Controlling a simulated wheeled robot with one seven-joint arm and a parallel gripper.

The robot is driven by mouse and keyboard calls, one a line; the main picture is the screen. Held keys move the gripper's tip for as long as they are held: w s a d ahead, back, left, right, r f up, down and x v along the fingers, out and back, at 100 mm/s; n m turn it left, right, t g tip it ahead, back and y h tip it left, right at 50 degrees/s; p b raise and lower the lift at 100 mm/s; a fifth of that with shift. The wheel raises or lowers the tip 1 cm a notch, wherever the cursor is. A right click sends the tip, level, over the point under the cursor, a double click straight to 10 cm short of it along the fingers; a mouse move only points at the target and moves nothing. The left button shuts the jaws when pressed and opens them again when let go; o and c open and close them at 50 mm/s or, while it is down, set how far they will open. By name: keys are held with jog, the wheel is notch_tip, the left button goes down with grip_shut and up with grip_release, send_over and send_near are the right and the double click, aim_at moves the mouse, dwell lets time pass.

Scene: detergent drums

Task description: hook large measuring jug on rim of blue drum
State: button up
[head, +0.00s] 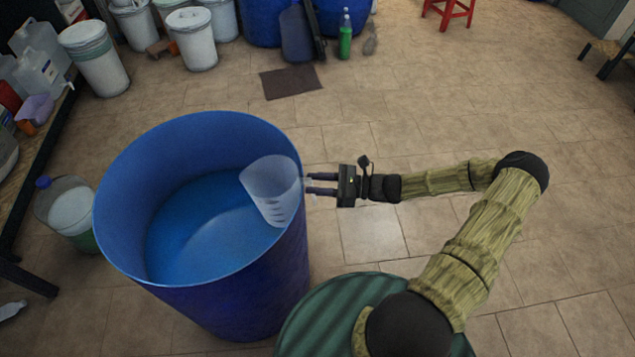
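The blue drum (122,213) stands open on the floor at left of centre. A narrow gap shows between the fingers, with a pale bit at the tips. I cannot tell whether they grip the handle or whether the jug rests on the rim.
A clear container with a blue cap (68,208) stands left of the drum. White buckets (192,38), blue barrels and a green bottle (345,38) line the back. A red stool (447,12) is far off. A dark mat (290,81) lies behind the drum.

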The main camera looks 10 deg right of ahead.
grip_shut()
jog(key=shift+r, duration=0.15)
jog(key=shift+a+r+y, duration=0.15)
jog(key=shift+r+y, duration=0.55)
jog(key=shift+r, duration=0.2)
notch_tip(320, 180, up, 14)
jog(key=p, duration=1.2)
jog(key=shift+f, duration=0.25)
